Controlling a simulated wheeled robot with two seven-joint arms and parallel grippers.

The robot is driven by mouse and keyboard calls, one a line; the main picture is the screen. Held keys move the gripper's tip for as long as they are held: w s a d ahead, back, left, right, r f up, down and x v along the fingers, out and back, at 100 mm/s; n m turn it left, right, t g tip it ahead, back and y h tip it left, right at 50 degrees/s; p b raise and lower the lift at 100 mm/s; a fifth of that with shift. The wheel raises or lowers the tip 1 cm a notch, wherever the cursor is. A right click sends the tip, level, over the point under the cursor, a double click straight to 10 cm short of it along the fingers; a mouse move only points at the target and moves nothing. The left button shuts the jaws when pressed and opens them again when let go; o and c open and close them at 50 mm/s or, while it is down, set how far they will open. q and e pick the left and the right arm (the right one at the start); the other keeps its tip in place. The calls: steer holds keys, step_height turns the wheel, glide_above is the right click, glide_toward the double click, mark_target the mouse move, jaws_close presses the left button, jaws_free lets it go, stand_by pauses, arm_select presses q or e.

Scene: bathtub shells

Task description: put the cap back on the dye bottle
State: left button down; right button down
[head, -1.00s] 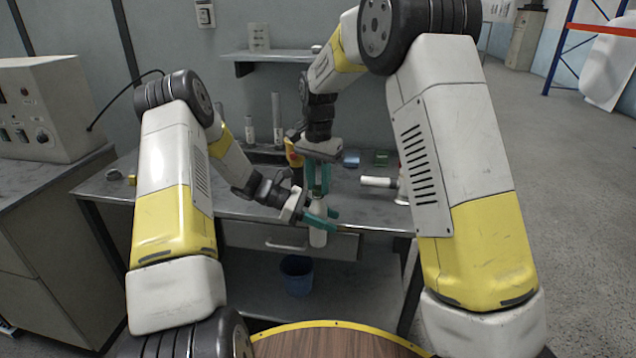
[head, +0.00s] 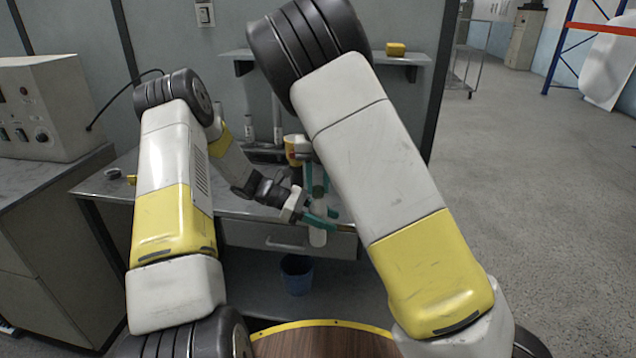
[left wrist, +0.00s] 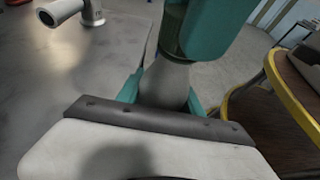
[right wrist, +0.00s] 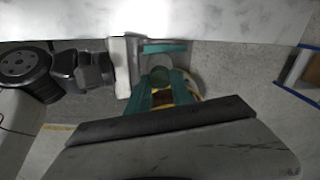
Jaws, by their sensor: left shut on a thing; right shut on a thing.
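My left gripper (head: 318,220) is shut around the pale dye bottle (head: 317,237), which stands upright in its fingers near the workbench's front edge. The bottle (left wrist: 165,88) also shows between the teal fingers in the left wrist view. My right gripper (head: 318,184) is directly above, shut on the dark green cap (head: 318,191). In the left wrist view the cap (left wrist: 172,38) is at the top of the bottle, partly covered by a teal finger. The right wrist view shows its round green face (right wrist: 160,75). I cannot tell whether it is seated or threaded.
The grey workbench (head: 245,208) has upright tubes (head: 277,120) at the back. A wall shelf (head: 400,59) holds a yellow block (head: 396,49). A blue bin (head: 297,273) stands below. A pale cylindrical fixture (left wrist: 65,10) lies beyond the bottle. My right arm hides the bench's right part.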

steer(key=m, duration=0.1)
steer(key=d+f+m, duration=0.1)
steer(key=shift+s+m, duration=0.15)
steer(key=shift+m, duration=0.55)
steer(key=shift+a+r+m, duration=0.3)
steer(key=shift+a+r, duration=0.2)
steer(key=shift+r, duration=0.1)
steer(key=c, duration=1.1)
jaws_free()
steer(key=shift+w+r, duration=0.2)
steer(key=shift+r, duration=2.1)
steer(key=shift+c, duration=0.5)
